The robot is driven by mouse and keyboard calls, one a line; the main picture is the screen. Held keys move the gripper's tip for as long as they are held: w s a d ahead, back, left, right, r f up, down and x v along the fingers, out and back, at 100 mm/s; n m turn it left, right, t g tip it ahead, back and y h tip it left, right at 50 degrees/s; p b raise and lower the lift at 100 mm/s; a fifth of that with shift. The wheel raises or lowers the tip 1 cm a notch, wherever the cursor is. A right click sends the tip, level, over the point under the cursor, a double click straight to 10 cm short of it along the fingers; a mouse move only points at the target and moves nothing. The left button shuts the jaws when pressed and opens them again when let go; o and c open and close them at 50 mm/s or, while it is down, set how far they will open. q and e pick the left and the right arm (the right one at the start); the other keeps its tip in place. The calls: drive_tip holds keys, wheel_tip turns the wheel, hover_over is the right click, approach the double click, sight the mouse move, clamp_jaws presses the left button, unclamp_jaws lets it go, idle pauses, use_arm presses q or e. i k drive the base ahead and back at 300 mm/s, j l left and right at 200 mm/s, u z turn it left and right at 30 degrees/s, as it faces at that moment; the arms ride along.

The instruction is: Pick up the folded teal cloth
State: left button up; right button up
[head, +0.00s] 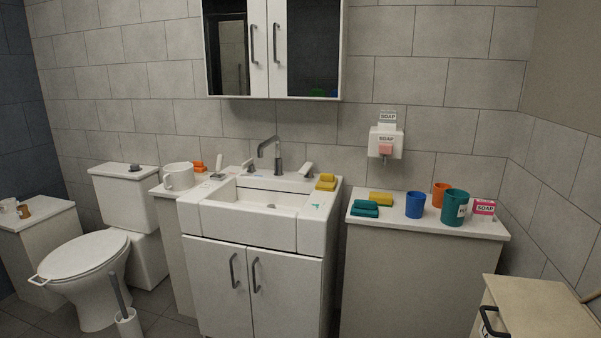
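The folded teal cloth (364,208) lies flat on the white top of the right-hand counter, near its front left corner. It looks like a small stack of folded layers. A yellow cloth or sponge (381,198) lies just behind it to the right, and a blue cup (415,205) stands further right. Neither of my grippers shows in the head view.
The counter (398,223) also holds an orange cup (440,194), a teal container (455,207) and a pink soap box (484,208). A sink (262,197) stands to the left, past a narrow gap. A beige cabinet (540,305) stands front right.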

sight(359, 208)
drive_tip(key=i+l+z, duration=0.2)
drive_tip(key=i, duration=0.8)
drive_tip(key=i+l+z, duration=0.15)
drive_tip(key=i, duration=0.85)
